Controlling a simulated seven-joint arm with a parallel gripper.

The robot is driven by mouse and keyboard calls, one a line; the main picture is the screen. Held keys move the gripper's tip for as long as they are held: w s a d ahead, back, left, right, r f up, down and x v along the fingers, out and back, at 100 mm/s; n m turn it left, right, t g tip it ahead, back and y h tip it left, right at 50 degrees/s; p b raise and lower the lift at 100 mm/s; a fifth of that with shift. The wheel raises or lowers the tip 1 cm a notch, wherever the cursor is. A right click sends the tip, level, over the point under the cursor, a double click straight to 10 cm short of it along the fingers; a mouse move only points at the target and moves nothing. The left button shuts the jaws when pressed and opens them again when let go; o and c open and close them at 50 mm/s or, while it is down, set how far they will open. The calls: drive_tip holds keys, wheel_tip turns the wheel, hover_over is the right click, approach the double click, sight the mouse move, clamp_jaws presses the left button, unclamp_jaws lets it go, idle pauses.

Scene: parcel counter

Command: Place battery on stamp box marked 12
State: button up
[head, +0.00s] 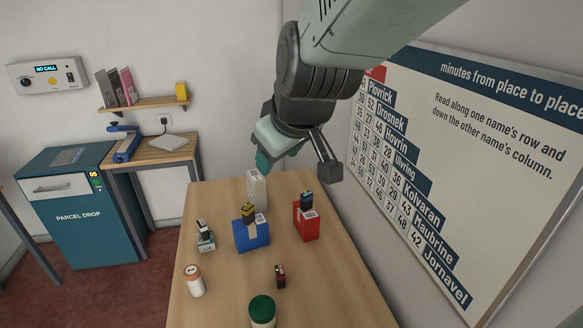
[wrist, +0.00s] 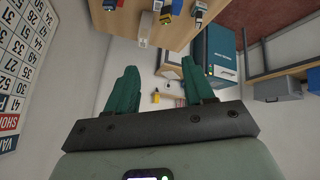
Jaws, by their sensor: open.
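My gripper (head: 297,163) is open and empty, high above the far end of the wooden table; its teal fingers (wrist: 160,80) are spread in the wrist view. On the table stand a blue box (head: 251,236), a red box (head: 306,224) and a tall white box (head: 257,190), plus a small pale box (head: 206,243). A small black block with a red top (head: 280,276) stands alone nearer the front. I cannot tell which piece is the battery, nor read a 12 on any box.
A white cylinder with an orange top (head: 195,281) and a green-topped jar (head: 262,311) stand at the front of the table (head: 225,300). A wall board (head: 480,150) is close on the right. A teal parcel drop cabinet (head: 85,215) stands left.

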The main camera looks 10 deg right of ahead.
drive_tip(key=s+d+r+m, duration=0.1)
drive_tip(key=s+r+m, duration=0.1)
drive_tip(key=s, duration=0.7)
drive_tip(key=s+d+r+m+g+h, duration=0.1)
drive_tip(key=s+m, duration=0.2)
drive_tip(key=s, duration=0.6)
drive_tip(key=shift+d+r+m+g, duration=0.2)
drive_tip(key=shift+r+m+g, duration=0.1)
drive_tip(key=shift+r+m, duration=0.1)
